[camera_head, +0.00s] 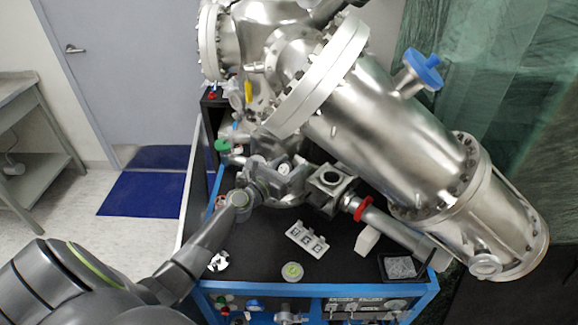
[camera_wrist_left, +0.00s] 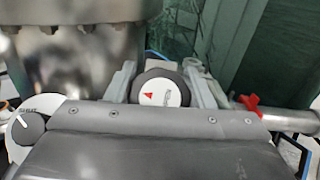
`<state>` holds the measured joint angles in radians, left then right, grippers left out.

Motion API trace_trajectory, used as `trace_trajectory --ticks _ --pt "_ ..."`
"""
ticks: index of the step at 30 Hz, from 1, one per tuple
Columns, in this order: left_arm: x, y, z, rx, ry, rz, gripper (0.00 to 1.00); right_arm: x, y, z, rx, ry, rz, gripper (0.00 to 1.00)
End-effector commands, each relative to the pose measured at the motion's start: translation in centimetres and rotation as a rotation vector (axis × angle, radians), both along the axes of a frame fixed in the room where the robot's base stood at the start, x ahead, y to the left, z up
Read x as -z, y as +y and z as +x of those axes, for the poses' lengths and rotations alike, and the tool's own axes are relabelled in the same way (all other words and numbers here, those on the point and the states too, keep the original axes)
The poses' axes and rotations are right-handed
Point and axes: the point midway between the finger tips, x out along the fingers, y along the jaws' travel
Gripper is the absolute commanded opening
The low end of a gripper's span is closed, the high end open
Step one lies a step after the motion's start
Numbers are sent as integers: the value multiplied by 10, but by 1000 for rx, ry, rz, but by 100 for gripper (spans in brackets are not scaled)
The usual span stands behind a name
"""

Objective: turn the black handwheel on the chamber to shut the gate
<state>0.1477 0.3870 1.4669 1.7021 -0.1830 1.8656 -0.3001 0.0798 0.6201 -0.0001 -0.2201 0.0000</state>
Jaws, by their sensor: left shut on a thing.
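The black handwheel (camera_wrist_left: 160,88) has a white cap with a red triangle. It sits between the two fingers of my left gripper in the left wrist view. My left gripper (camera_head: 285,172) reaches in from the lower left of the head view and is shut on the wheel, beside the chamber's lower side. In the head view the fingers mostly hide the wheel. The chamber (camera_head: 375,120) is a large shiny metal vessel with bolted flanges, lying tilted across the right. I cannot make out the gate itself. My right gripper is not in view.
A black-topped cart with a blue frame (camera_head: 350,292) stands below the chamber. A red-collared pipe (camera_head: 395,228) runs right of my gripper. Floor is free at left.

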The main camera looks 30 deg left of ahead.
Motion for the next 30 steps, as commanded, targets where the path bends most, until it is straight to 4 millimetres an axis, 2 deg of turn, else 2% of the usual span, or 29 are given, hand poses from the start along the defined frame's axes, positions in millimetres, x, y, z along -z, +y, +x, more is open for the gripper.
trace_trajectory --ticks 11,21,30 --pt "5 -2 0 126 -29 126 26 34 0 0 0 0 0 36" --pt "7 -6 -2 348 -75 344 26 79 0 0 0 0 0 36" --pt "6 -9 -4 550 -116 540 26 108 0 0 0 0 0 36"
